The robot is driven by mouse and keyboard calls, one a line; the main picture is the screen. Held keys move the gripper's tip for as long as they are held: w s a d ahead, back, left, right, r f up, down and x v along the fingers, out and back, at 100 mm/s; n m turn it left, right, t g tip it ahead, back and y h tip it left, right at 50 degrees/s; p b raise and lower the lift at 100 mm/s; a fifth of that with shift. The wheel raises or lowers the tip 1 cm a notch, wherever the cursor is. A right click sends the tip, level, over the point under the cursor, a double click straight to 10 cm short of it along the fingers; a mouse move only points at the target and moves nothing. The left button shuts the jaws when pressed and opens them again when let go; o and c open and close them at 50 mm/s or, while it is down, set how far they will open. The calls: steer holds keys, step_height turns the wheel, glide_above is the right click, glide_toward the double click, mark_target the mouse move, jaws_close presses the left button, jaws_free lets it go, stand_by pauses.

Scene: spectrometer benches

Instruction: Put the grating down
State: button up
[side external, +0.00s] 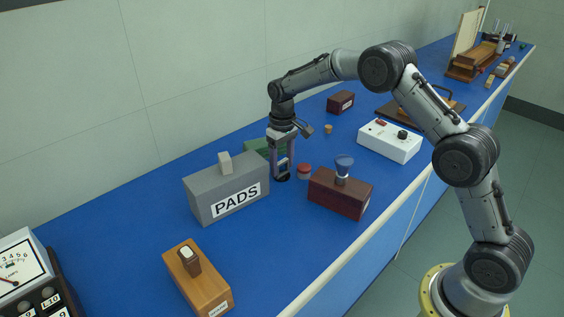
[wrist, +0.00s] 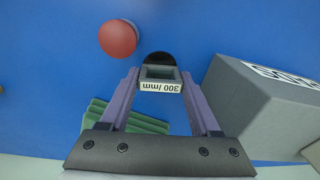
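The grating (wrist: 160,86) is a small grey framed block labelled "300 /mm", with a black round part (wrist: 160,58) at its far end. In the wrist view it sits between the fingertips of my gripper (wrist: 160,74), which look closed against its two sides. In the side view my gripper (side external: 282,172) points straight down over the blue bench, right of the grey PADS box, with the grating's dark lower end (side external: 281,178) close to the bench top. I cannot tell whether it touches the bench.
A red-topped knob (side external: 304,170) stands close by. The grey PADS box (side external: 205,198) is left, a green ribbed block (side external: 257,145) behind, and a dark red box (side external: 333,196) bearing a blue-topped item (side external: 344,163) to the right. Bare blue bench lies in front.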

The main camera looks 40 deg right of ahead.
mark_target(282, 161)
steer(key=o, duration=0.4)
step_height(282, 161, up, 12)
steer(key=s+a+r+t, duration=0.1)
steer(key=s+r, duration=0.8)
steer(key=s+a+r+t, duration=0.1)
steer(key=s+r+t, duration=0.1)
steer(key=s, duration=1.9)
steer(key=shift+a+t, duration=0.35)
steer(key=shift+t, duration=0.95)
steer(key=s+f, duration=0.1)
steer(key=s, duration=0.1)
steer(key=s+f, duration=0.1)
steer(key=s, duration=0.1)
steer(key=s+f, duration=0.1)
steer(key=s, duration=0.2)
steer(key=shift+s+a+f, duration=0.1)
steer(key=shift+a+f, duration=0.05)
steer(key=shift+f, duration=0.25)
steer(key=shift+c, duration=0.5)
steer(key=shift+s+f, duration=0.2)
steer(key=c, duration=0.5)
